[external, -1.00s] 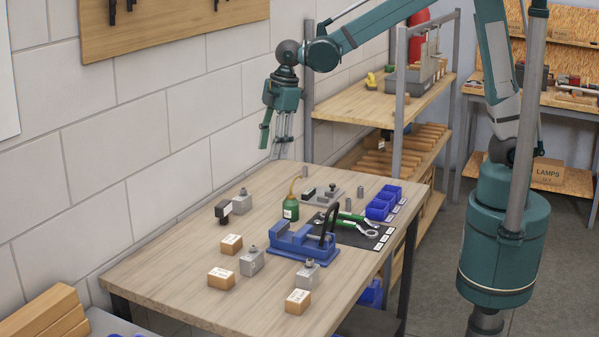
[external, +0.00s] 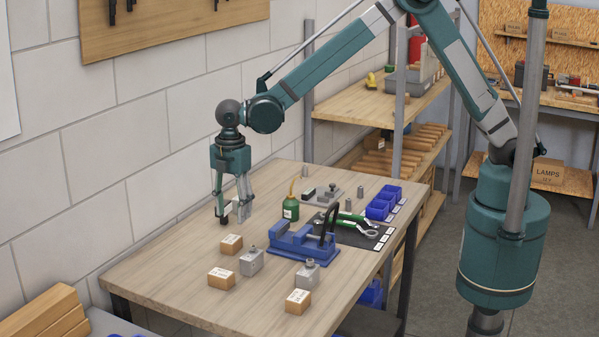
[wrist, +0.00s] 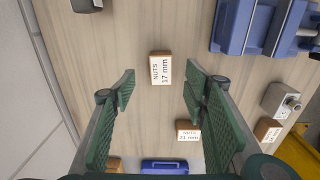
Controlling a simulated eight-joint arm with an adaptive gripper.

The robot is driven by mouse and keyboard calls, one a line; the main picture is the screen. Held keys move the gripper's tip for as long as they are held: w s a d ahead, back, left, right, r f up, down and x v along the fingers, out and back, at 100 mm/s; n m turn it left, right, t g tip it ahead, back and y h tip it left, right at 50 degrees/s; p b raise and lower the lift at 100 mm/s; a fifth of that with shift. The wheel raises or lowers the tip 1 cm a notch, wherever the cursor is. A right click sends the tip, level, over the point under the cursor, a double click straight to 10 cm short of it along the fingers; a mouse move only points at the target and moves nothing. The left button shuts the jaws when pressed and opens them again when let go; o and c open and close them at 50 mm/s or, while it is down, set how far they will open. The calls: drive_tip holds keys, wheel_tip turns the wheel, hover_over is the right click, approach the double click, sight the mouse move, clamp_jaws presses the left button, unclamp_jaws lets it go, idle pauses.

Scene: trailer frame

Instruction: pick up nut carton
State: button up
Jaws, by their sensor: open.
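My gripper (external: 233,215) hangs pointing down over the left part of the workbench, fingers spread and empty. In the wrist view a small orange-brown carton (wrist: 160,69) with a white label, "NUTS 17 mm", shows in the gap between the fingertips, apart from both. It appears to be the carton (external: 231,244) just in front of the gripper in the external view. A second carton (wrist: 188,133), labelled "NUTS 21 mm", is partly behind the right finger; it seems to be the front-left one (external: 221,277). A third carton (external: 298,301) sits at the front right.
A grey metal block (external: 251,262) stands close to the cartons, and another (external: 308,275) is near the third. A blue vise (external: 297,243) is to the right. A green bottle (external: 291,208) stands behind it. The tiled wall (external: 95,165) runs along the left.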

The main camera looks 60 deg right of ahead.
sight(231, 239)
drive_tip(key=shift+a+f+n, duration=0.3)
drive_tip(key=shift+a+f, duration=0.7)
drive_tip(key=shift+f, duration=0.15)
drive_tip(key=shift+f, duration=1.3)
drive_tip(key=shift+d+f, duration=0.2)
drive_tip(key=shift+f, duration=2.4)
drive_tip(key=shift+c, duration=0.7)
drive_tip(key=c, duration=1)
